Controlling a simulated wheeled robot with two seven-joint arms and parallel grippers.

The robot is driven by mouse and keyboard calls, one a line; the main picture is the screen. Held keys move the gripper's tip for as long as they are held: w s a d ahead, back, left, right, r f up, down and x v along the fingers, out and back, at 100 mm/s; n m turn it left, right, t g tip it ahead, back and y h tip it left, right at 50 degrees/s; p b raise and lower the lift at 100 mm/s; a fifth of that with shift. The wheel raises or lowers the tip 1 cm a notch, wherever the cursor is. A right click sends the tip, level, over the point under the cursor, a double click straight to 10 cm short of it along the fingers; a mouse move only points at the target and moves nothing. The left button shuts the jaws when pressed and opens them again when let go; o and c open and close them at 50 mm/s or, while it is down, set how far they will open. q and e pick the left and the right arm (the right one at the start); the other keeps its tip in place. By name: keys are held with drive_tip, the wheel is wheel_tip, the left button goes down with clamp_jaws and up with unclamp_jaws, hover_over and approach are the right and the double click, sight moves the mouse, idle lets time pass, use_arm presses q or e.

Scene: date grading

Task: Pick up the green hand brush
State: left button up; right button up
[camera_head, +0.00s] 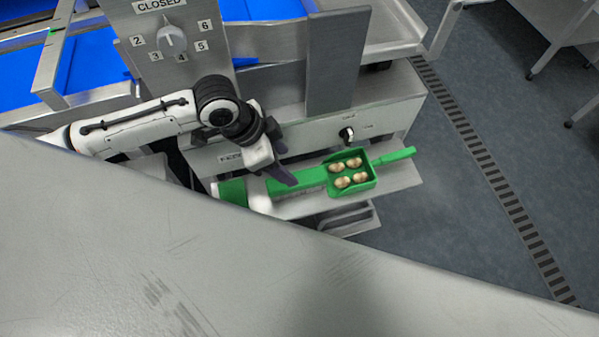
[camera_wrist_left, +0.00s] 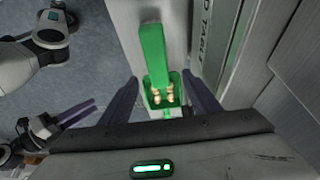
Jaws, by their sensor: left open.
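The green hand brush (camera_head: 297,181) lies on the grey shelf, a long bar with a paler strip along its lower side. Its far end meets or overlaps a green pan (camera_head: 372,183) holding several tan dates; I cannot tell whether they touch. My left gripper (camera_head: 284,166) is over the brush's near part, with its fingers partly across it. In the left wrist view, my left gripper (camera_wrist_left: 160,77) is open, one finger each side of the green bar (camera_wrist_left: 153,52) and pan. No grip shows. A second gripper, likely my right (camera_wrist_left: 78,114), is at the left edge there; its jaw opening is unclear.
A green handle (camera_head: 395,155) extends right from the pan. Another green piece (camera_head: 232,190) is partly hidden by a large grey surface (camera_head: 200,265) filling the foreground. Open floor (camera_head: 450,200) lies right.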

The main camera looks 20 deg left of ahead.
sight(299, 177)
use_arm(q)
drive_tip(key=x, duration=0.3)
drive_tip(key=shift+d+f, duration=0.2)
drive_tip(key=shift+f, duration=0.15)
drive_tip(key=x, duration=0.5)
drive_tip(key=shift+s+a+f+b, duration=0.1)
drive_tip(key=shift+s+f+b, duration=0.15)
drive_tip(key=shift+f+b, duration=0.15)
drive_tip(key=shift+c, duration=0.2)
drive_tip(key=c, duration=1.2)
drive_tip(key=shift+o, duration=0.2)
drive_tip(key=shift+r, duration=0.1)
wheel_tip(299, 177, up, 10)
drive_tip(key=shift+f+p, duration=0.1)
drive_tip(key=shift+p, duration=0.45)
